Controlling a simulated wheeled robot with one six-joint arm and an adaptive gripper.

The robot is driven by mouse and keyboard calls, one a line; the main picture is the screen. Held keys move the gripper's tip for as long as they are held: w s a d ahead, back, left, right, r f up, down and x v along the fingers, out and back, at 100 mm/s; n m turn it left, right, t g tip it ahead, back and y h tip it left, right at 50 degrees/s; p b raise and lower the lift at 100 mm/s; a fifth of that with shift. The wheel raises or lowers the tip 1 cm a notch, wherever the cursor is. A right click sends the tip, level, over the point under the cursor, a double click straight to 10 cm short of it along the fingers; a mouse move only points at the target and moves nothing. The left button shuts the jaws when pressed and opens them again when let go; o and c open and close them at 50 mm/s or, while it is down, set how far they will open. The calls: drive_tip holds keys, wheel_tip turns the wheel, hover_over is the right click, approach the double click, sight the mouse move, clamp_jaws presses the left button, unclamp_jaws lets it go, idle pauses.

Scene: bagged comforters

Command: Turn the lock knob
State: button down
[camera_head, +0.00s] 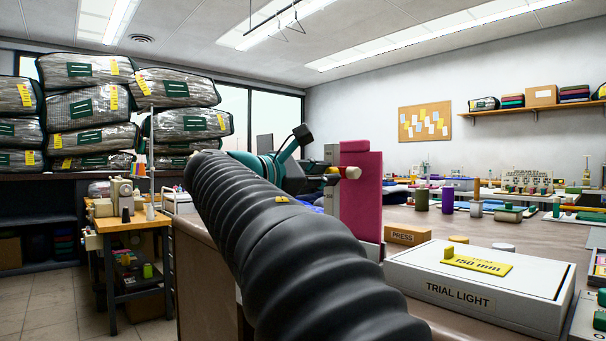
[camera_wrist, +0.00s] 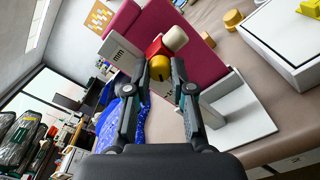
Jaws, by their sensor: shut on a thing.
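A magenta upright panel (camera_head: 361,200) stands on the bench and fills the upper middle of the wrist view (camera_wrist: 198,62). A yellow round knob (camera_wrist: 159,65) with a dark mark, which looks like the lock knob, sits in front of a red block (camera_wrist: 155,46). A cream cylinder end (camera_wrist: 175,38) is beside the red block and also shows in the head view (camera_head: 351,173). My gripper (camera_wrist: 161,74) is shut on the yellow knob, one finger on each side. In the head view my arm hides much of the gripper (camera_head: 322,171) and the knob.
A white box marked TRIAL LIGHT (camera_head: 478,286) and an orange PRESS block (camera_head: 407,234) stand right of the panel. Blue material (camera_wrist: 123,118) lies left of my gripper. Bagged comforters (camera_head: 88,105) are stacked at the far left.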

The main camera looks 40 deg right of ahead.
drive_tip(key=shift+n, duration=0.4)
drive_tip(key=c, duration=1)
unclamp_jaws()
drive_tip(key=shift+a, duration=0.1)
drive_tip(key=a, duration=0.8)
drive_tip(key=s+a, duration=0.1)
drive_tip(key=a, duration=0.2)
drive_tip(key=shift+a, duration=0.4)
